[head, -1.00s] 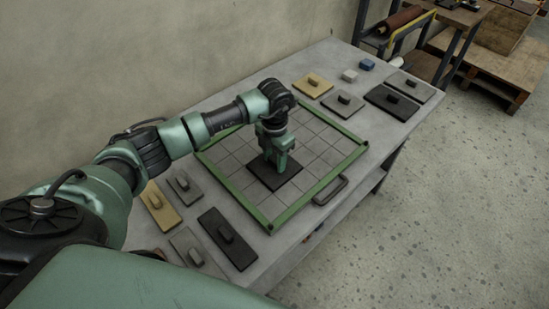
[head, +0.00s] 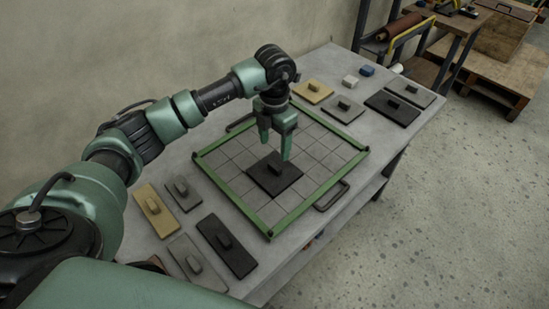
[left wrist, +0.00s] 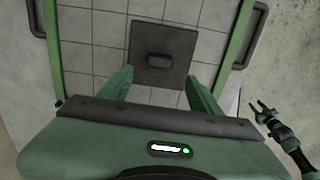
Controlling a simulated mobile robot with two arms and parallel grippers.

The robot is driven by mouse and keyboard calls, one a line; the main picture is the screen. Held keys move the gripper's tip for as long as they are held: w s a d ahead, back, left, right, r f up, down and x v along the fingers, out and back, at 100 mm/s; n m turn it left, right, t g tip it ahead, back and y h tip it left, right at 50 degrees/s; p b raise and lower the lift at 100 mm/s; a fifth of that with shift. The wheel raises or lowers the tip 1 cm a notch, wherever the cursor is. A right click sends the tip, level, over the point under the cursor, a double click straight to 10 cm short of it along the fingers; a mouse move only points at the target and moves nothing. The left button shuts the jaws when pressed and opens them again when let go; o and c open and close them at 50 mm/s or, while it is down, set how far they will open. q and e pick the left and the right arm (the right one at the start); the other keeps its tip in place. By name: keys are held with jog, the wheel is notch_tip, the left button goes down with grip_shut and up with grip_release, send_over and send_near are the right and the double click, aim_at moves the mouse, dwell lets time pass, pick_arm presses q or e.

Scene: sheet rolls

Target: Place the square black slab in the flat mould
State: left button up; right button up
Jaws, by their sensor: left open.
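The square black slab (head: 289,183) lies flat on the gridded grey floor of the flat mould, inside its green frame (head: 232,197), toward the front. A raised block handle stands at its middle. My left gripper (head: 275,150) is open and empty above the slab, fingers apart and clear of the handle. In the left wrist view the slab (left wrist: 165,40) lies beyond my two spread fingertips (left wrist: 158,82), within the mould frame (left wrist: 237,45). My right gripper (left wrist: 262,108) shows small at the right of that view, its fingers apart, away from the mould.
Tan (head: 155,210), grey (head: 190,262) and black (head: 227,247) slabs with handles lie left of the mould. Several more, including a black one (head: 392,108), lie beyond it with a white block (head: 350,81) and a blue block (head: 367,71). A handle (head: 331,196) juts from the mould's front.

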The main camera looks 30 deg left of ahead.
pick_arm(q)
jog(key=shift+r, duration=1.6)
